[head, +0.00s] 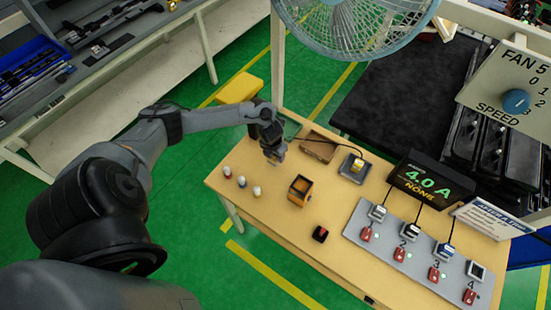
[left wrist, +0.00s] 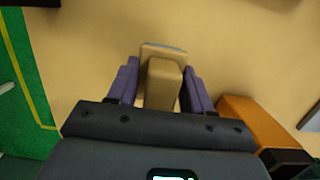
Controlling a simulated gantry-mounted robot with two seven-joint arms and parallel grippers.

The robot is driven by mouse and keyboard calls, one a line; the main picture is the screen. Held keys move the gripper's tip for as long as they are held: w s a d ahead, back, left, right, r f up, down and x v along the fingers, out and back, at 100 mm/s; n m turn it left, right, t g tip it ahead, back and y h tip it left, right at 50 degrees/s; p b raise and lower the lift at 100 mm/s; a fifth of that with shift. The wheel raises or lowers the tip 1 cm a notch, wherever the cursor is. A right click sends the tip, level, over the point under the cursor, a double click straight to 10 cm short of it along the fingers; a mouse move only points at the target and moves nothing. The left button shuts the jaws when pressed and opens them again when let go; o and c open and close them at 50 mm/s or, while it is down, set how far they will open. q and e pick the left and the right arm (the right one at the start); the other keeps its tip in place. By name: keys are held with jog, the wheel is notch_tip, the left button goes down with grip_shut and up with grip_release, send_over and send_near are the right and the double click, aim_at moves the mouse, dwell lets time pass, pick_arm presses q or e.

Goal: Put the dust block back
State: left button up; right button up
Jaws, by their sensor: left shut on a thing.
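My left gripper (head: 272,152) is over the far left part of the wooden table, left of a shallow brown tray (head: 318,147). In the left wrist view its purple fingers (left wrist: 161,88) are shut on a tan block (left wrist: 163,82) with a wider, grey-edged far end; it looks like the dust block. In the head view the block is small and mostly hidden by the gripper. I cannot tell whether it touches the table. An orange and black box (head: 300,190) stands nearer on the table; it also shows in the left wrist view (left wrist: 252,122). My right gripper is not in view.
Several small pegs, one of them red and white (head: 227,171), stand at the left. A red and black piece (head: 320,234) lies near the front. A grey switch panel (head: 400,252), a 4.0 A display (head: 418,182) and a sign (head: 485,217) fill the right. A fan (head: 355,22) hangs above.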

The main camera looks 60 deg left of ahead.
aim_at(276, 159)
pick_arm(q)
notch_tip(276, 159, down, 4)
jog(key=shift+d+r, duration=0.1)
jog(key=shift+r, duration=0.05)
dwell(0.3)
jog(key=o, duration=1.1)
jog(key=shift+f, duration=0.2)
jog(key=shift+r, duration=0.15)
jog(key=shift+r, duration=0.2)
jog(key=r, duration=0.3)
jog(key=s+r, duration=0.1)
jog(key=r, duration=0.7)
jog(key=shift+s+d+r+p, duration=0.2)
jog(key=shift+s+d+p, duration=0.1)
jog(key=shift+d+p, duration=0.1)
